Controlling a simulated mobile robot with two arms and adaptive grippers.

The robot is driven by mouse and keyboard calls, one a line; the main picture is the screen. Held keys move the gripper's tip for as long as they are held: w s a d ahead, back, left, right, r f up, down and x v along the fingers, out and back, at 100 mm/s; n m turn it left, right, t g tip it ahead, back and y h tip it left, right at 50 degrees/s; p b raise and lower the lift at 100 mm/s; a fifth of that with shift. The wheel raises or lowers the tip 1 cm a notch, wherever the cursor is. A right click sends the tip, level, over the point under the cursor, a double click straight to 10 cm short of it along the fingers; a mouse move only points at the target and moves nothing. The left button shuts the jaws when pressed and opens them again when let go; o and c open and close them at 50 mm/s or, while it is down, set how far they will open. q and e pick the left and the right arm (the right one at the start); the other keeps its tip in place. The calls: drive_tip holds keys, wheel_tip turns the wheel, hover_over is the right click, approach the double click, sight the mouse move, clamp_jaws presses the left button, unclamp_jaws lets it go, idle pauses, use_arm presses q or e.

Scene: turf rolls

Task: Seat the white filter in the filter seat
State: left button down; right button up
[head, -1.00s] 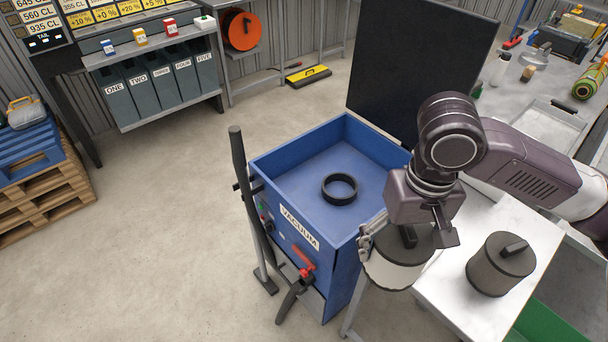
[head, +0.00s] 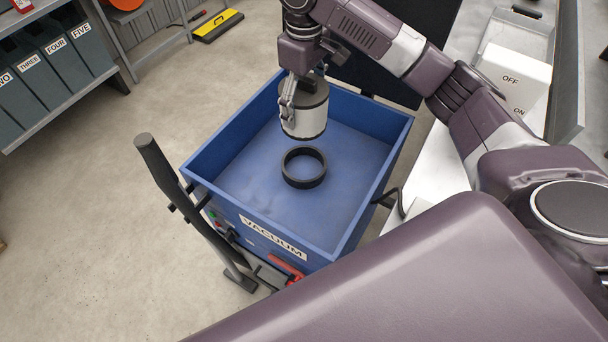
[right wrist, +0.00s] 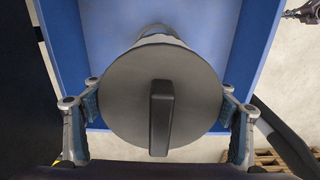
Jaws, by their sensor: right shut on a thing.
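The white filter (head: 303,118) is a pale cylinder with a dark grey top and a black handle. My right gripper (head: 291,98) is shut on it, holding it upright over the blue vacuum bin. In the right wrist view my fingers clasp the sides of its round top (right wrist: 120,95). The filter seat (head: 303,180) is a black ring on the bin floor. In the head view it is below the filter, visibly apart from it, and open. The right wrist view does not clearly show it. What looks like my left gripper (right wrist: 304,13) is small at that view's top right corner.
The blue bin (head: 228,245) has raised walls around the seat, and its dark lid stands open at the back. A dark tube (head: 165,180) stands at its left. A white OFF/ON box (head: 512,75) is on the right-hand bench.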

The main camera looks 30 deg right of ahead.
use_arm(q)
drive_tip(key=shift+w+d, duration=0.15)
drive_tip(key=shift+w, duration=0.65)
use_arm(e)
drive_tip(key=shift+w+d+f, duration=0.1)
drive_tip(key=shift+w+f, duration=0.05)
drive_tip(key=shift+f, duration=4.95)
drive_tip(key=shift+w+d+f, duration=0.1)
drive_tip(key=shift+w+f, duration=0.05)
drive_tip(key=shift+f, duration=4.95)
drive_tip(key=shift+a+f, duration=0.1)
drive_tip(key=o, duration=1.4)
drive_tip(key=shift+s, duration=0.1)
use_arm(q)
drive_tip(key=shift+w+f, duration=0.15)
use_arm(e)
wheel_tip(320, 180, up, 12)
